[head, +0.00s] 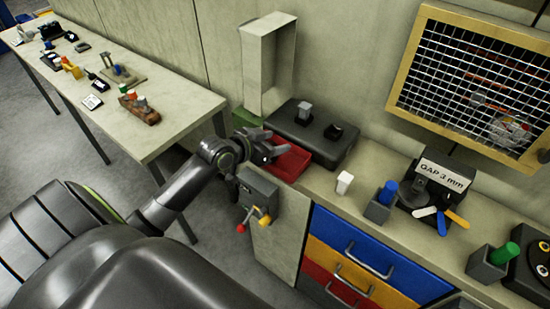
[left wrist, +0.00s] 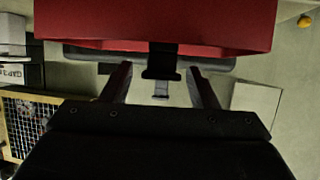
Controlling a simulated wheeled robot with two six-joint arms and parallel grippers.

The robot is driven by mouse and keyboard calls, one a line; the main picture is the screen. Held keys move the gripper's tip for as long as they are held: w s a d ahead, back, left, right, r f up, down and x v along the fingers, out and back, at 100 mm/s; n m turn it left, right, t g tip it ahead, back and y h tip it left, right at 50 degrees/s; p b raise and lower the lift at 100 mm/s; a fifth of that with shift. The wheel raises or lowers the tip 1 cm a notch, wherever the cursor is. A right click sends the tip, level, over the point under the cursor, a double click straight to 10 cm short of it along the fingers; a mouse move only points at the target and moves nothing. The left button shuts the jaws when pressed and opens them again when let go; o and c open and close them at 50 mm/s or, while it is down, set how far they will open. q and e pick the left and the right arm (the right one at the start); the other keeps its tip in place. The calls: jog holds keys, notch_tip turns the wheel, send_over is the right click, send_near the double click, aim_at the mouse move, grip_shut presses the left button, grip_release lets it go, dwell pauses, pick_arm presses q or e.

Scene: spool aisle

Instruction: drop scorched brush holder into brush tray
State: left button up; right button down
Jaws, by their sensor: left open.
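The red tray (head: 290,161) stands on the bench in front of a dark box; its wall fills the top of the left wrist view (left wrist: 95,22). My left gripper (head: 272,146) is at the tray's left edge in the head view. In the left wrist view its fingers (left wrist: 162,88) are apart. A dark block, likely the scorched brush holder (left wrist: 162,62), shows between the fingers and overlaps the tray wall, with gaps on both sides. Whether it touches the tray is unclear. I cannot make it out in the head view. My right gripper is not in view.
The dark box (head: 290,127) bears a grey block (head: 304,112) and a black piece (head: 333,131). A grey box with coloured levers (head: 257,190) sits at the bench edge. A white block (head: 345,182) and blue-topped holder (head: 383,203) stand right. A side table (head: 170,120) is left.

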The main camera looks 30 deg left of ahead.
pick_arm(q)
jog(key=p+v, duration=0.2)
jog(key=v, duration=1.4)
jog(key=shift+s, duration=0.25)
